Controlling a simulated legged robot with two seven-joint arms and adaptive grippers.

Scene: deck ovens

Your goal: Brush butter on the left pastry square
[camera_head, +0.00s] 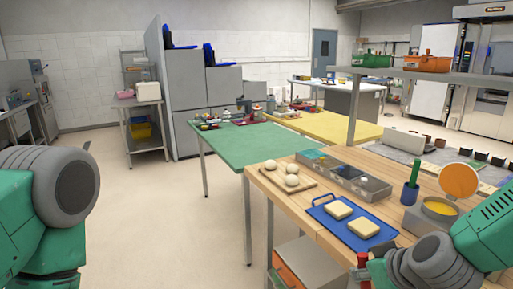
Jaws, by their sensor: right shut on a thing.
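The left pastry square (338,210) lies pale and flat on a blue tray (319,212) on the wooden table. A second pastry square (363,228) lies nearer to me on the same tray. A metal container with yellow contents, which look like butter (440,208), stands right of the tray. My right gripper (374,268) is low in the view, just in front of the tray's near edge, shut on a red-handled thing (362,261). The lower end of that thing is hidden, so I cannot tell if it is a brush. My left arm shows at the left; its gripper is out of view.
Dough balls (291,180) lie on a board left of the tray. Behind are grey bins (343,176) and a blue cup (410,193) holding a green-handled tool. An orange disc (459,180) stands behind the container. A green table (240,145) is farther left; the floor there is clear.

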